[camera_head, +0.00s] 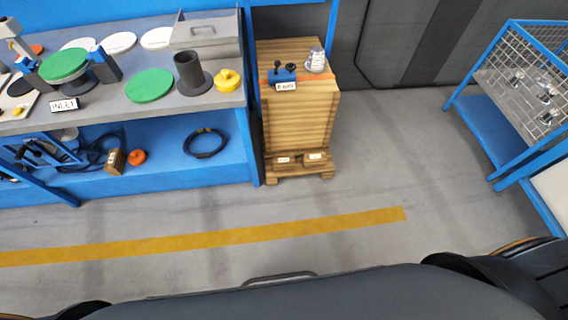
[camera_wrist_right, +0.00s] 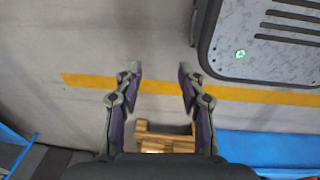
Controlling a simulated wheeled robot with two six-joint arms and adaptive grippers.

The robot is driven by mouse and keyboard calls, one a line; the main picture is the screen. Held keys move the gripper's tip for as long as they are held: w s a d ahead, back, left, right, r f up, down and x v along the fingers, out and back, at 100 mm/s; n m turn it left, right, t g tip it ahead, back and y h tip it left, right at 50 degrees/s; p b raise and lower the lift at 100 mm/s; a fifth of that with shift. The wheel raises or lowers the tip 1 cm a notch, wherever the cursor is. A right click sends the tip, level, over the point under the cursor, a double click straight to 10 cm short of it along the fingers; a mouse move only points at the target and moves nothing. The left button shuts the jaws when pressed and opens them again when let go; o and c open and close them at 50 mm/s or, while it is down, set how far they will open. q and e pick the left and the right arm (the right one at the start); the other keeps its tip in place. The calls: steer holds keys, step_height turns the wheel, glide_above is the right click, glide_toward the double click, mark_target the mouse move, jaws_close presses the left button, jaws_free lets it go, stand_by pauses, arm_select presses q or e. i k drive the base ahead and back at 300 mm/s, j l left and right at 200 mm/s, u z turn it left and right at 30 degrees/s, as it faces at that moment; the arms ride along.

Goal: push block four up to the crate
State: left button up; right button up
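A tall wooden crate (camera_head: 298,115) stands on a low pallet beside the blue bench. Two small wooden blocks with white labels, a left one (camera_head: 283,161) and a right one (camera_head: 316,157), are low at the crate's front. The labels are too small to read, so I cannot tell which is block four. My right gripper (camera_wrist_right: 160,75) is open and empty in the right wrist view. Wooden parts with a pale label (camera_wrist_right: 165,145) show beyond its fingers, partly hidden by the gripper; I cannot tell block from pallet there. My left gripper is not in view.
The blue bench (camera_head: 225,160) is left of the crate, with another labelled block (camera_head: 115,160) on its lower shelf. A blue mesh cart (camera_head: 515,90) stands at the right. The floor with a yellow line (camera_head: 210,238) is clear before the crate.

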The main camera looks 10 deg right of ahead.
mark_target(283, 162)
steer(key=i+l+u, duration=0.15)
steer(key=u, duration=0.25)
steer(key=l+u, duration=0.35)
steer(key=i+l+u, duration=0.15)
steer(key=u, duration=0.25)
steer(key=l+u, duration=0.55)
steer(key=l, duration=1.25)
